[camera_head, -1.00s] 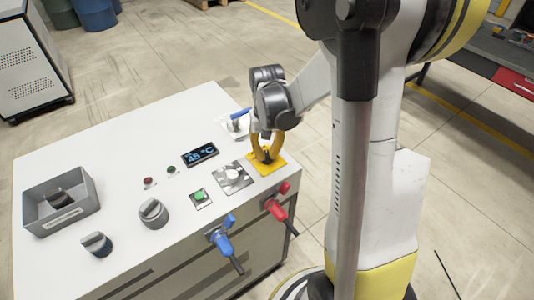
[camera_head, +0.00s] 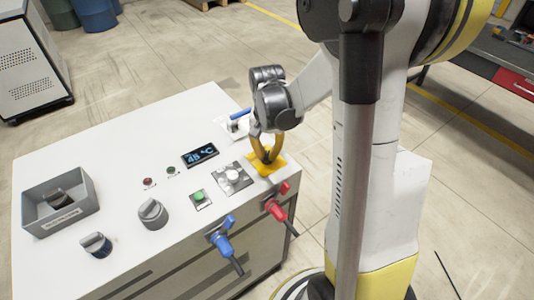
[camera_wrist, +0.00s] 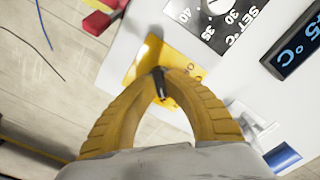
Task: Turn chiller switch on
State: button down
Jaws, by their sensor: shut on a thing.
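The chiller's white top panel (camera_head: 120,160) carries its controls. The chiller switch is a small black handle (camera_wrist: 161,84) on a yellow plate (camera_wrist: 150,60) in the wrist view. The yellow plate also shows in the head view (camera_head: 278,163), near the panel's right edge. My gripper (camera_wrist: 162,80) has yellow ribbed fingers that meet at the black handle and are shut on it. In the head view my gripper (camera_head: 267,158) points down over the plate, and its fingers hide most of the switch.
A temperature dial (camera_head: 233,176), a green button (camera_head: 199,196) and a display (camera_head: 200,155) lie beside the plate. A blue-handled valve (camera_head: 237,119) stands close behind my gripper. Blue (camera_head: 222,240) and red (camera_head: 278,208) hose connectors stick out in front. A grey bin (camera_head: 82,205) sits at left.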

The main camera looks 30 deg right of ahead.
aim_at(267, 155)
jog(key=c, duration=1.5)
grip_release()
jog(key=shift+o, duration=0.2)
notch_tip(267, 155, up, 12)
jog(key=s+a+r+n+t, duration=0.2)
jog(key=s+a+n+t, duration=0.5)
jog(key=s+a, duration=0.4)
jog(key=shift+a+r+n, duration=0.25)
jog(key=shift+a+n, duration=0.65)
jog(key=shift+a, duration=0.25)
